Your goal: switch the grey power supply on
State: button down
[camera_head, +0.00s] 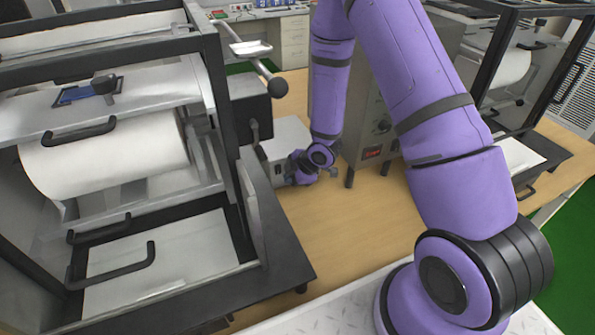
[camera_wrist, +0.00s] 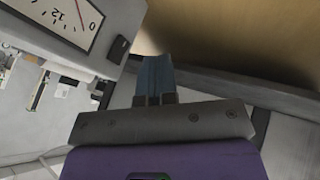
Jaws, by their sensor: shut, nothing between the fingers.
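The grey power supply (camera_head: 279,142) is a light grey box on the wooden table in the head view. My arm hides part of its front. In the wrist view its grey panel (camera_wrist: 60,52) fills the upper left, with a white dial gauge (camera_wrist: 67,18) and a small black switch (camera_wrist: 118,48). I cannot tell which way the switch is set. My gripper (camera_wrist: 155,66) is shut and empty, its fingertips to the right of the switch in that view. A gap shows between them in the picture. In the head view my gripper (camera_head: 297,179) is low at the front of the box.
A large black-framed machine with a white roll (camera_head: 105,155) stands at the left. A dark box (camera_head: 250,105) adjoins the power supply. A tall grey cabinet with a red switch (camera_head: 372,152) stands close to the right of my gripper. Bare table (camera_head: 345,220) lies in front.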

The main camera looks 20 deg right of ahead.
aim_at(278, 169)
jog(key=shift+w+a+f, duration=0.1)
jog(key=shift+w+f, duration=0.25)
jog(key=shift+w, duration=0.45)
jog(key=shift+w+a+f, duration=0.15)
jog(key=shift+w+f, duration=0.25)
jog(key=shift+w, duration=0.45)
jog(key=shift+w+a+f, duration=0.1)
jog(key=shift+w+f, duration=0.25)
jog(key=shift+w, duration=0.45)
jog(key=shift+w+f, duration=0.3)
jog(key=shift+w, duration=0.05)
jog(key=shift+r, duration=0.1)
